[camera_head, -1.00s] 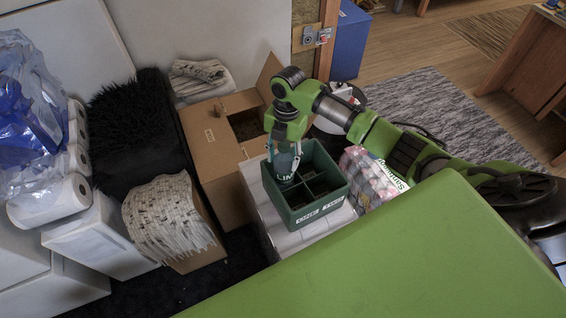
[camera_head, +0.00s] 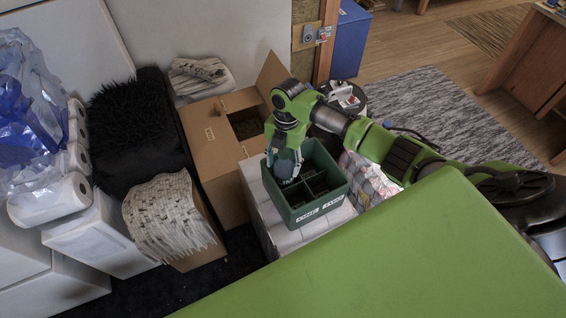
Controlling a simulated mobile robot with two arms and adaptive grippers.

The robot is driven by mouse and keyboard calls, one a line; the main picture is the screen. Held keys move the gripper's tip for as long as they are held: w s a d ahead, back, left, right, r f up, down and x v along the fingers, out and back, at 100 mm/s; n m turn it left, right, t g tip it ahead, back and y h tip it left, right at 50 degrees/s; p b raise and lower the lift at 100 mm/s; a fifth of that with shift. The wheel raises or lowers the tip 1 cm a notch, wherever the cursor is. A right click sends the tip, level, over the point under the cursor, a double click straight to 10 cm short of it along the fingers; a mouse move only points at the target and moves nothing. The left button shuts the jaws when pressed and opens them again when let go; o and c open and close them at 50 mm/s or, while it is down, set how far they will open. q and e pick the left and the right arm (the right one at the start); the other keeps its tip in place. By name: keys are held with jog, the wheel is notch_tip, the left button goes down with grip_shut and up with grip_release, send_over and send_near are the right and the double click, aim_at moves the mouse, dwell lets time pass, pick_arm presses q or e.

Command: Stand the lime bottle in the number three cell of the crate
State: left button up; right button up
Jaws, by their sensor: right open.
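A green crate (camera_head: 318,211) with dividers stands on white boxes in the middle of the head view. The lime bottle (camera_head: 287,176), dark grey-blue with pale lettering, sits in the crate's far-left cell. Only its upper part shows; its base is hidden by the crate walls. My right gripper (camera_head: 285,159) points down over that cell, with its fingers open at either side of the bottle's top. I cannot tell if a finger still touches it. The white labels on the crate's front are too small to read, so the cell's number is unclear. My left gripper is not in view.
An open cardboard box (camera_head: 215,150) stands just behind and left of the crate. A pink-and-white pack (camera_head: 366,184) lies close on the right, under my arm. A black fluffy item (camera_head: 130,125) and paper rolls (camera_head: 62,195) are further left.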

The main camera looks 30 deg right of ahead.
jog(key=r, duration=0.4)
jog(key=r+b, duration=0.1)
jog(key=r, duration=0.3)
jog(key=w+d+r, duration=0.1)
jog(key=r, duration=0.3)
jog(key=shift+r+b, duration=0.15)
jog(key=shift+b, duration=0.15)
